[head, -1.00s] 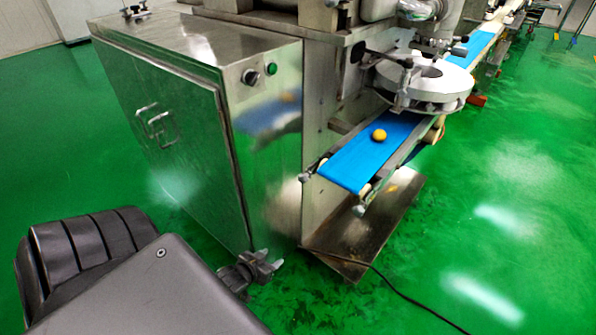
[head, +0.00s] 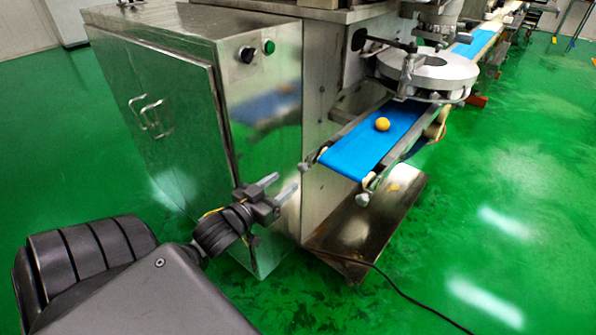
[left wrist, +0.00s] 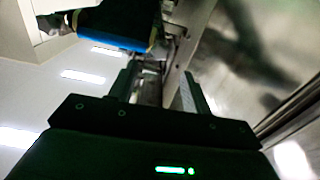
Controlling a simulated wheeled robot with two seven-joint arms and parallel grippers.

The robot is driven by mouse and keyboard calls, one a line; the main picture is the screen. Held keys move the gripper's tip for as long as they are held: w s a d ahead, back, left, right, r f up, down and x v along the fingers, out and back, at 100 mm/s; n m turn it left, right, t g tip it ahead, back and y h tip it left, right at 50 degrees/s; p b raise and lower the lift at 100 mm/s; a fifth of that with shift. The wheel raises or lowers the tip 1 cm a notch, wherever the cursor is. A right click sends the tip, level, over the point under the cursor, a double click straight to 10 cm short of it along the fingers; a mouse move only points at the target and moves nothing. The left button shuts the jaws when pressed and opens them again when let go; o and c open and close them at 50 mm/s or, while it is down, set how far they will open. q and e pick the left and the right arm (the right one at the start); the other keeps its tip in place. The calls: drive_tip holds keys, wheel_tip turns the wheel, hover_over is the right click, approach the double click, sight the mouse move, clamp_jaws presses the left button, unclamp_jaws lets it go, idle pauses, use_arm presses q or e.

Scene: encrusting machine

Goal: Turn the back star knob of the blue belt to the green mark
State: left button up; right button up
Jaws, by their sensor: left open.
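The blue belt (head: 360,152) slopes out of the machine towards me, and its near end also shows in the left wrist view (left wrist: 108,40). A small pale knob (head: 303,167) sits at the machine-side corner of the belt's near end. Another knob (head: 362,199) sits at the outer corner. I cannot make out their star shape or a green mark. My left gripper (head: 285,184) is open and empty, just left of and slightly below the machine-side knob, apart from it. Its two fingers (left wrist: 157,90) point towards the belt frame in the left wrist view.
A yellow ball (head: 382,124) lies on the belt. The steel cabinet (head: 262,190) stands close behind my left gripper. A round metal disc (head: 440,70) overhangs the belt. A metal base plate (head: 370,225) and a black cable (head: 400,285) lie below. Green floor is free at right.

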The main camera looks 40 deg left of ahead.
sight(300, 169)
use_arm(q)
drive_tip(key=w, duration=0.7)
drive_tip(key=shift+w, duration=0.1)
use_arm(e)
drive_tip(key=shift+r, duration=0.4)
use_arm(q)
drive_tip(key=shift+c, duration=0.4)
drive_tip(key=c, duration=0.9)
use_arm(e)
drive_tip(key=shift+s, duration=0.1)
use_arm(q)
drive_tip(key=shift+m, duration=0.3)
use_arm(e)
drive_tip(key=shift+f, duration=0.1)
